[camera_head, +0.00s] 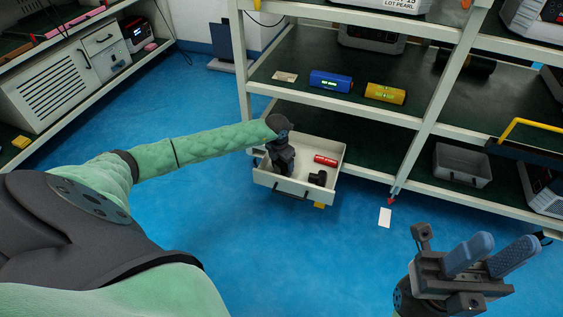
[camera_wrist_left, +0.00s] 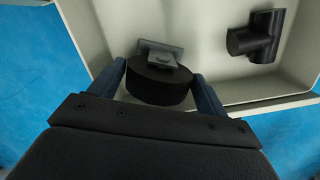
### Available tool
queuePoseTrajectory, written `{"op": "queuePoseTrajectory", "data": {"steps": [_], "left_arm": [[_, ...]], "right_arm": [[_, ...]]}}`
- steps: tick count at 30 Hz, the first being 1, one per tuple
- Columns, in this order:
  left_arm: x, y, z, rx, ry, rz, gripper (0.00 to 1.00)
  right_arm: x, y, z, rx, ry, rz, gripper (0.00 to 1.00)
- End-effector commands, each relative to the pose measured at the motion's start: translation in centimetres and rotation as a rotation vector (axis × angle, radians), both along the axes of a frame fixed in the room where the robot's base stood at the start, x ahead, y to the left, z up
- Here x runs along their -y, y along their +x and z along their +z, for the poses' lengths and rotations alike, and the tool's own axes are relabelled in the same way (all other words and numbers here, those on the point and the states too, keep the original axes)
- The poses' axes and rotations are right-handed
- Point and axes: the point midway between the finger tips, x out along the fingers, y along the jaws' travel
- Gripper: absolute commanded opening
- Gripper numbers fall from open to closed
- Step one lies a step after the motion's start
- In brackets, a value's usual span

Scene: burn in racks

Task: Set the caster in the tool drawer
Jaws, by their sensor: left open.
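The tool drawer (camera_head: 264,179) is a pale open box pulled out below the shelves; its wall also shows in the left wrist view (camera_wrist_left: 262,103). The caster (camera_wrist_left: 158,82), a black wheel with a grey plate, is inside the drawer near its wall. My left gripper (camera_head: 284,181) reaches down into the drawer. In the left wrist view its open blue fingers (camera_wrist_left: 160,82) stand on either side of the caster. In the head view the gripper hides the caster. My right gripper (camera_head: 508,243) is open and empty above the floor at the lower right.
A black tee fitting (camera_head: 318,178) and a red cylinder (camera_head: 326,160) lie in the drawer. The shelf above holds a blue device (camera_head: 330,82) and a yellow one (camera_head: 385,93). A grey bin (camera_head: 462,166) stands right. The blue floor in front is mostly clear.

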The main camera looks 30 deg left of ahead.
Motion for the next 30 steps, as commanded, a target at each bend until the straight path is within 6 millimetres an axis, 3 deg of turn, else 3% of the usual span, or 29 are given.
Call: {"op": "queuePoseTrajectory", "data": {"steps": [18,24,30], "left_arm": [[-0.2,-1.1,10.3,0.002,0.0,0.0,0.76],[-0.3,-1.4,11.7,0.001,0.001,0.0,0.76],[-0.2,-1.4,11.9,0.0,0.001,0.0,0.76]], "right_arm": [[0.6,-0.1,2.9,0.018,0.04,0.0,0.36],[0.7,-0.2,2.6,0.004,0.036,-0.012,0.36],[0.8,-0.2,2.4,0.003,0.026,-0.014,0.36]]}}
